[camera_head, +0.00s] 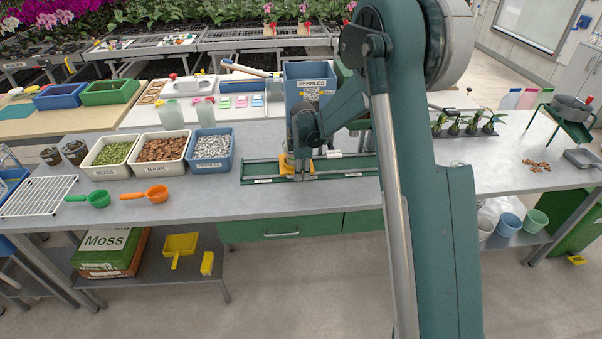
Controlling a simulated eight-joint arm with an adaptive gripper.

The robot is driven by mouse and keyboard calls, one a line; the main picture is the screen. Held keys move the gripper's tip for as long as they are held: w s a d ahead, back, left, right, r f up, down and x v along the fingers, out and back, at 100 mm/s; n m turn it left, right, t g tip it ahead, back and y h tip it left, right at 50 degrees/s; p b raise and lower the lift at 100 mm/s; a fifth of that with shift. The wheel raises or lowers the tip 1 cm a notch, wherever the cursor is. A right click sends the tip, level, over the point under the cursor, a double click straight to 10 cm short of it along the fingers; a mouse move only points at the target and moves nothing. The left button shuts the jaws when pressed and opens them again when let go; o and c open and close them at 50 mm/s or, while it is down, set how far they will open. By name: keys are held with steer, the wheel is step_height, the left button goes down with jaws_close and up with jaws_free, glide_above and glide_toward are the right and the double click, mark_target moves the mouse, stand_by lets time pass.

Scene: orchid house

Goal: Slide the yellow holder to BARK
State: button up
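A yellow holder (285,165) shows in part on a green slide rail (250,171) on the grey bench, left of the rail's middle. My gripper (302,176) points down at the rail, just right of the holder and partly over it. It covers part of the holder, and I cannot tell whether the fingers touch it or how far apart they are. White labels are on the rail's front edge, one at the left (263,181) and one at the right (353,174); both are too small to read. A tub of brown bark (165,169) has BARK on its front, left of the rail.
Tubs of moss (108,173) and pebbles (211,165) flank the bark. Green (98,199) and orange (157,194) scoops lie in front. A blue PEBBLES bin (310,72) stands behind the rail.

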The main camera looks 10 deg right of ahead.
step_height(320, 180, up, 11)
steer(key=s, duration=0.2)
stand_by(0.5)
steer(key=shift+f, duration=0.15)
steer(key=a+f+h+p, duration=0.1)
steer(key=a+f+h, duration=0.3)
steer(key=shift+w+f+h, duration=0.3)
steer(key=shift+w+f, duration=0.05)
steer(key=shift+w, duration=0.05)
stand_by(0.4)
steer(key=shift+x, duration=3.9)
